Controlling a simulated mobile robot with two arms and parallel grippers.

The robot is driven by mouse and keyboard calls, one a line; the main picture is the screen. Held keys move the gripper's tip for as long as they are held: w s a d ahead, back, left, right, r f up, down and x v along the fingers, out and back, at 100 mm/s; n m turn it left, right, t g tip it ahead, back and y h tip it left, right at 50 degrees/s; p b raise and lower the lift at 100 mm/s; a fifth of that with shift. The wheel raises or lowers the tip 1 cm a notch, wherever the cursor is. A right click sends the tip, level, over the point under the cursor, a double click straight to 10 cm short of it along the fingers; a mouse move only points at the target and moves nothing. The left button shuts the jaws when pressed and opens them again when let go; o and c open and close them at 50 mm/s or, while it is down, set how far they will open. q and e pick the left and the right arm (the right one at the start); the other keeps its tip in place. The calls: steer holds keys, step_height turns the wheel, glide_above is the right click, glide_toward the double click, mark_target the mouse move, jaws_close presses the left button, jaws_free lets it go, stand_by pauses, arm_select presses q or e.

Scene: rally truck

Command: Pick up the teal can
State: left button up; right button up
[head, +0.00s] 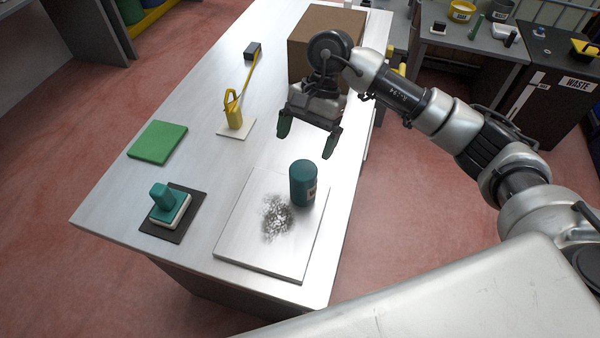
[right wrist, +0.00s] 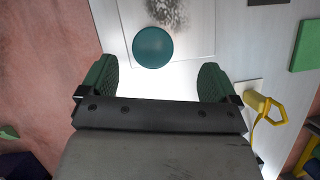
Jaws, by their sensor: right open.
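The teal can (head: 303,184) stands upright on the right part of a white board (head: 262,262) on the table. In the right wrist view its round top (right wrist: 153,47) shows ahead of the fingers, a little left of the middle between them. My right gripper (head: 308,139) is open and empty, with green-padded fingers. It is above the table, just behind the can and apart from it. In the right wrist view the two fingertips (right wrist: 156,78) lie on either side of a bare patch of table. My left gripper does not show.
A dark smudge (head: 277,217) marks the board beside the can. A teal-handled block (head: 168,207) on a dark mat, a green pad (head: 157,142) and a yellow tool (head: 235,112) are to the left. A cardboard box (head: 311,38) stands behind my gripper. The table's right edge is close.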

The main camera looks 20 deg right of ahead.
mark_target(303, 169)
steer(key=shift+h, duration=0.3)
steer(key=p+x, duration=0.1)
steer(key=x, duration=0.1)
steer(key=d+x, duration=0.1)
steer(key=x, duration=0.1)
steer(key=shift+s+a+f+p, duration=0.1)
steer(key=shift+s+f+p, duration=0.05)
steer(key=shift+f+p, duration=0.3)
steer(key=p+x, duration=0.2)
steer(key=x, duration=0.2)
steer(key=shift+f, duration=0.1)
steer(key=shift+a+f+p, duration=0.2)
steer(key=shift+f+p, duration=0.15)
steer(key=shift+f, duration=0.25)
steer(key=c, duration=1.1)
steer(key=shift+c, duration=0.4)
steer(key=shift+r, duration=0.15)
